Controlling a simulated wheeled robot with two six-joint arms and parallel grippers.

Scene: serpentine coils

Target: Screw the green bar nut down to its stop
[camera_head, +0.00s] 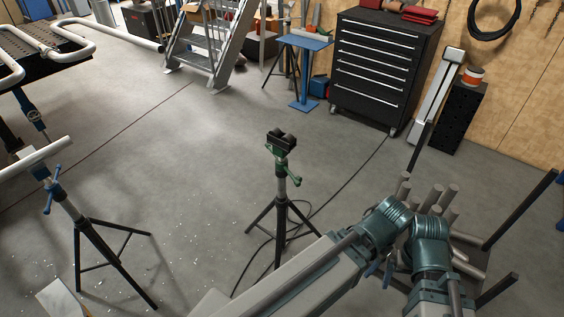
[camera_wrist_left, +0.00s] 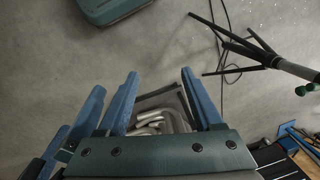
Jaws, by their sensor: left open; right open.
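The green bar nut (camera_head: 293,178) sits on the upright threaded post of a black tripod stand (camera_head: 281,215), below a dark V-shaped head (camera_head: 281,141). In the left wrist view part of the green nut (camera_wrist_left: 308,89) shows at the right edge, on the tilted-looking stand. My left gripper (camera_wrist_left: 160,98) is open, its blue fingers apart, with nothing held between them and away from the nut. My right gripper (camera_head: 387,270) shows as small blue parts under my teal arm joints at lower right; it is open and apart from the stand. The arm partly hides it.
A second stand with a blue bar nut (camera_head: 53,188) carries a white pipe (camera_head: 38,155) at left. A rack of grey rods (camera_head: 449,200) with black posts stands at right. A cable (camera_head: 340,188) curves over the floor. A black drawer cabinet (camera_head: 375,72) stands behind. Open floor surrounds the middle stand.

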